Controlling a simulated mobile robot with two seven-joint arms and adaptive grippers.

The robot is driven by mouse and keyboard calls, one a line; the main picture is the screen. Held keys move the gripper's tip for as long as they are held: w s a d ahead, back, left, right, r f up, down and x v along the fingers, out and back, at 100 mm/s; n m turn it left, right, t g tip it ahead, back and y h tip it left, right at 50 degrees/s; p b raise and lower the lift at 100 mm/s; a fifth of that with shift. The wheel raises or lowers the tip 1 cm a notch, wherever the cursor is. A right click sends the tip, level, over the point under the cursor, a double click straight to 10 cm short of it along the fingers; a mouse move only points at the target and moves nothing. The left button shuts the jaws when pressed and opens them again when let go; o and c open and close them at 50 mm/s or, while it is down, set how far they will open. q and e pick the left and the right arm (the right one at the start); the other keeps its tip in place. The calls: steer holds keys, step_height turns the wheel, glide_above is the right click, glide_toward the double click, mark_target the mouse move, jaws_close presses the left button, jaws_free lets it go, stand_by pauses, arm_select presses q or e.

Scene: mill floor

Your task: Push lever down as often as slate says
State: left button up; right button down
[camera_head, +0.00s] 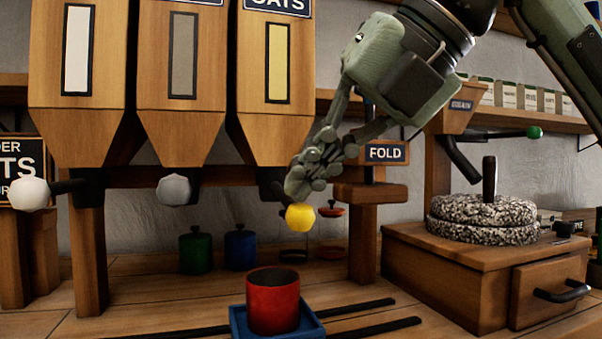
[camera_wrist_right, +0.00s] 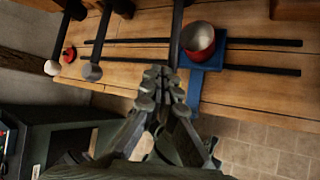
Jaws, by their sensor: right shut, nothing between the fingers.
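The yellow-knobbed lever (camera_head: 300,217) sits under the hopper marked OATS (camera_head: 272,80). My right gripper (camera_head: 303,180) is shut and empty, with its fingertips just above the yellow knob; I cannot tell whether they touch. In the right wrist view the shut fingers (camera_wrist_right: 155,82) hide the knob. The slate (camera_head: 22,168) at the left edge is cut off, showing "DER", "TS" and "UR". A red cup (camera_head: 273,302) stands on a blue tray (camera_head: 308,328) below the lever; the cup also shows in the wrist view (camera_wrist_right: 198,40). My left gripper is out of view.
Levers with a white knob (camera_head: 30,194) and a grey knob (camera_head: 174,189) stick out under the other hoppers. A FOLD post (camera_head: 364,200) and a stone mill (camera_head: 480,220) stand to the right. Green (camera_head: 195,253) and blue (camera_head: 239,250) jars stand behind the cup.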

steer(key=shift+f+b, duration=0.65)
steer(key=shift+f, duration=0.2)
stand_by(0.6)
stand_by(0.5)
steer(key=shift+r+p, duration=2.25)
steer(key=shift+r, duration=0.75)
step_height(320, 180, up, 5)
steer(key=p, duration=0.3)
steer(key=shift+p, duration=0.35)
